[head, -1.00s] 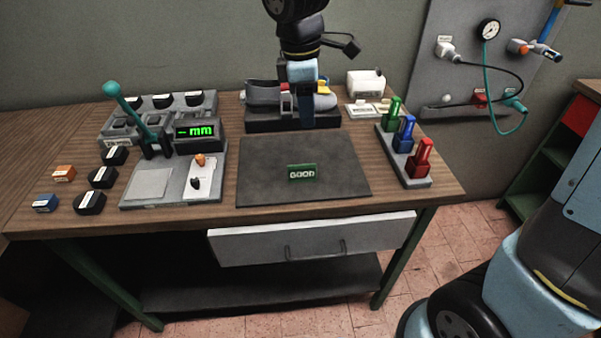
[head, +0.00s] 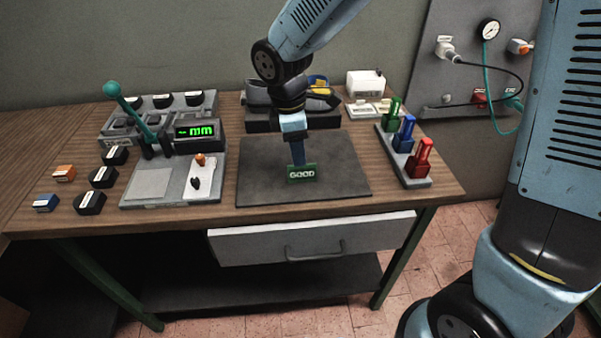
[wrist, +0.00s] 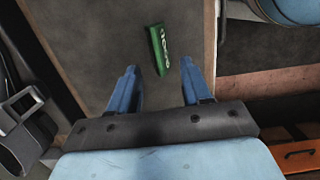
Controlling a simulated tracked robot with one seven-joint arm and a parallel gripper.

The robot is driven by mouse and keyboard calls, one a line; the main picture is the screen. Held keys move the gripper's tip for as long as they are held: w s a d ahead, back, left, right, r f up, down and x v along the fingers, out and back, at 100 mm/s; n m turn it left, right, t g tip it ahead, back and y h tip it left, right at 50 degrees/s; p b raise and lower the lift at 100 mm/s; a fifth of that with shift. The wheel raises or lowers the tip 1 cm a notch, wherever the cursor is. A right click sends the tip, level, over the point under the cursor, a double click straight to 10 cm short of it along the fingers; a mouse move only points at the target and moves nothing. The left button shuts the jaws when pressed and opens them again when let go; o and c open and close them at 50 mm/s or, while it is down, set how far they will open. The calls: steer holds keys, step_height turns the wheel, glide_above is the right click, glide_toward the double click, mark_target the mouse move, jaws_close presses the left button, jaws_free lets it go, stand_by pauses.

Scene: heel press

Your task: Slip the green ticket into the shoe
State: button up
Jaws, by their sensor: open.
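The green ticket (head: 302,174), marked GOOD, is on the dark mat (head: 265,185) at the middle of the bench. My gripper (head: 298,164) is over the mat, just behind the ticket in the head view. In the wrist view my gripper (wrist: 160,78) is open and empty, with the green ticket (wrist: 158,49) ahead of the gap between the blue fingers. The shoe (head: 260,92) is in a dark cradle (head: 263,125) at the back of the bench. My arm hides part of the shoe, so its opening is unclear.
A press with a teal lever (head: 128,108) and a display (head: 194,132) stands left of the mat. A rack with green, blue and red tools (head: 404,158) stands on the right. Several dark pucks (head: 90,203) lie at left. The rest of the mat is clear.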

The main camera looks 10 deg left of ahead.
mark_target(302, 171)
steer(key=f, duration=0.4)
steer(key=shift+w+d+f, duration=0.2)
steer(key=shift+d+f, duration=0.2)
jaws_close()
